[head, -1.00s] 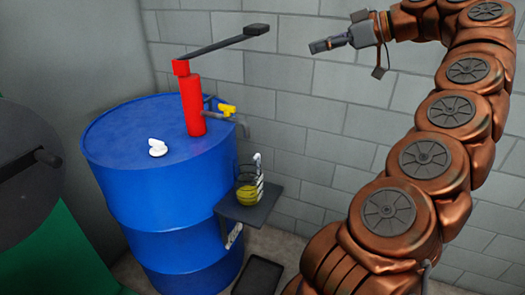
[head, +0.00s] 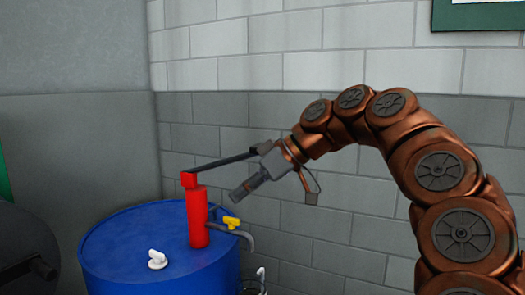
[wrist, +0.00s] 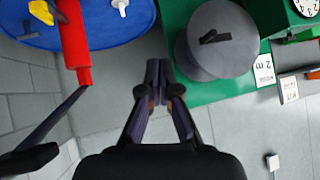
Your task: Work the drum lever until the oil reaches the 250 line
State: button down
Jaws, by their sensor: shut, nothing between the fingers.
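The drum lever (head: 222,161) is a dark bar rising to the right from the red pump (head: 197,218) on the blue drum (head: 120,240). Only the upper part of the jug (head: 261,275) shows at the head view's bottom edge. Its oil level and the 250 line are out of view.
A white cap (head: 157,260) is on the drum top. A grey round object (wrist: 220,40) stands on a green surface (wrist: 195,95). The block wall (head: 330,240) is behind my arm.

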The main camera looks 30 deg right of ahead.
jog(key=s+a+f+m+g+h, duration=0.1)
jog(key=s+a+f+g+h, duration=0.15)
jog(key=s+a+f, duration=0.35)
jog(key=s+a+f+m+g+h, duration=0.1)
jog(key=s+a+f+g, duration=0.2)
jog(key=a+f, duration=0.5)
jog(key=s+d+f+m+g+h, duration=0.3)
jog(key=s+f+m+g+h, duration=0.1)
jog(key=s+f, duration=1.4)
jog(key=shift+s+m, duration=0.5)
jog(key=shift+s, duration=0.05)
